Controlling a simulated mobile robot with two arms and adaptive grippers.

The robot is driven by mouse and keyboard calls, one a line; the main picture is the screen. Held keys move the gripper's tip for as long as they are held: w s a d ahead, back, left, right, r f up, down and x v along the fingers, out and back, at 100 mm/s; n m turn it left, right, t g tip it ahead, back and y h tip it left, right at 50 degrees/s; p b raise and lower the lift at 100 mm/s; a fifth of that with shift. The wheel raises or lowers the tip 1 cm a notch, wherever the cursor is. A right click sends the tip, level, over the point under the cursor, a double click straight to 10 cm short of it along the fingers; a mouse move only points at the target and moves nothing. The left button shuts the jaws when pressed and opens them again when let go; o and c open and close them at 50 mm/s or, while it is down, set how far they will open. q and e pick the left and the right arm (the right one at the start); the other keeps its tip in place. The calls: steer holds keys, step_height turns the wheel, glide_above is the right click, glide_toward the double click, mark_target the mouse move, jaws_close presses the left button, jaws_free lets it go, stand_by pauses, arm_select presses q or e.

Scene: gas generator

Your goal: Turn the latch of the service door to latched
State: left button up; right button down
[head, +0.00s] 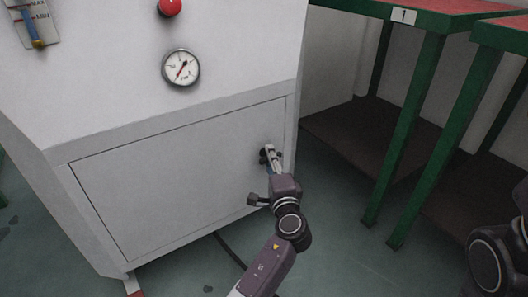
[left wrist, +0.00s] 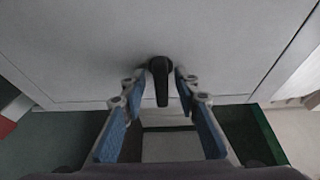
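The service door (head: 170,185) is the large flat grey panel low on the generator's front, flush in its frame. Its latch (left wrist: 161,85) is a small black handle near the door's right edge in the head view. In the left wrist view the handle hangs down from its pivot, between my fingers. My left gripper (head: 271,153) is at the latch, open, with its blue-padded fingers (left wrist: 160,82) on either side of the handle. A narrow gap seems to show on each side. In the head view the gripper mostly hides the latch. My right gripper is out of view.
Above the door are a pressure gauge (head: 181,67), a red button (head: 170,7) and a level indicator (head: 35,22). Green-legged tables (head: 410,120) with a low brown shelf (head: 365,135) stand right of the generator. A dark cable (head: 230,250) lies on the floor below the door.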

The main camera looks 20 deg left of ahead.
arm_select(q)
steer(key=shift+w, duration=0.1)
steer(key=shift+r, duration=0.1)
steer(key=shift+c, duration=0.4)
jaws_close()
